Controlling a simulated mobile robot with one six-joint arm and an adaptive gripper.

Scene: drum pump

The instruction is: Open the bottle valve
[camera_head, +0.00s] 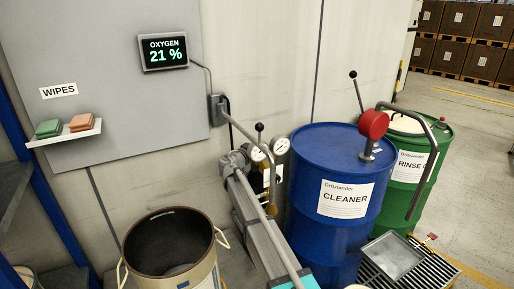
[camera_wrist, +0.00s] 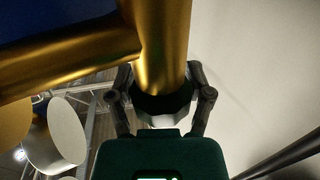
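In the wrist view, a brass valve body (camera_wrist: 165,40) with a side pipe fills the top. A dark faceted collar or knob (camera_wrist: 163,103) sits at its near end. My gripper (camera_wrist: 164,78) has one dark finger on each side of this part. The fingertips are partly hidden by the brass, and I cannot tell whether they press on it. In the head view, the brass fitting (camera_head: 271,190) and round gauges (camera_head: 281,146) stand left of the blue drum. My grey wrist is beside them, and my fingers are hard to make out there.
The blue CLEANER drum (camera_head: 322,210) stands close to the right, with a red pump (camera_head: 374,124) on top. A green RINSE drum (camera_head: 440,150) is behind it. An open beige drum (camera_head: 168,247) stands to the left. The wall panel (camera_head: 110,110) carries an oxygen display (camera_head: 163,52) reading 21 %.

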